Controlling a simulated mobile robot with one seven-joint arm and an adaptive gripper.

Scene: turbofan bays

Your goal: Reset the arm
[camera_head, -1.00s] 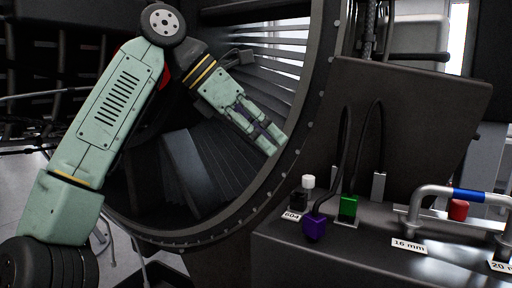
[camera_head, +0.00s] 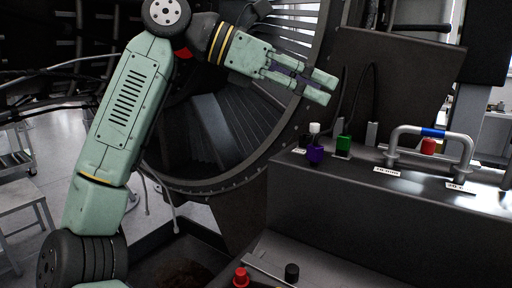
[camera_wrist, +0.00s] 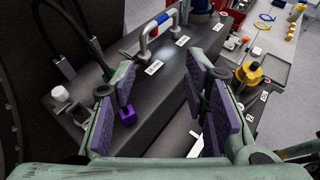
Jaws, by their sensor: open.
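My green arm reaches up and bends to the right in the head view. My gripper (camera_head: 318,86) is open and empty, its fingers pointing right in front of the turbofan's round casing (camera_head: 290,135). In the wrist view, my gripper (camera_wrist: 165,110) shows its purple finger pads spread apart with nothing between them. The grey bench top (camera_head: 345,176) lies below and to the right of the fingers.
On the bench stand a purple block (camera_head: 315,154), a green block (camera_head: 343,143), a white-capped item (camera_head: 314,128) and a grey pipe handle with a blue band (camera_head: 433,133). A red item (camera_head: 429,147) stands by the handle. A lower surface holds a red-topped part (camera_head: 241,277) and a black cap (camera_head: 291,272).

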